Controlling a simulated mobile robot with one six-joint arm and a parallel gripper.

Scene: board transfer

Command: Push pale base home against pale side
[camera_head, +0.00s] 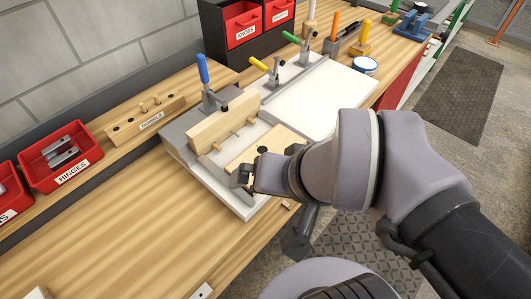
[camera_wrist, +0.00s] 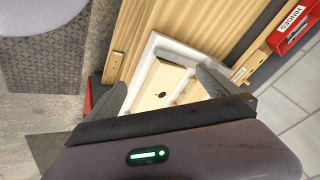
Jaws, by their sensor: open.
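The pale side (camera_head: 222,122) is a light wooden board standing on its edge in the grey and white fixture (camera_head: 185,150). Several short dowels stick out of its near face. The pale base (camera_head: 262,146) is a light board lying flat in front of it, with a gap between them. My gripper (camera_head: 241,176) is low at the base's near left end and hides part of it. In the wrist view the base (camera_wrist: 150,88), with a dark round hole, shows between the spread fingers of my gripper (camera_wrist: 161,80). I cannot tell whether a finger touches it.
A blue-handled clamp (camera_head: 206,80) stands behind the side, with yellow (camera_head: 268,70) and green (camera_head: 299,45) ones to its right. A dowel rack (camera_head: 145,120) and a red hinges bin (camera_head: 62,155) are left. The bench front (camera_head: 130,240) is mostly clear.

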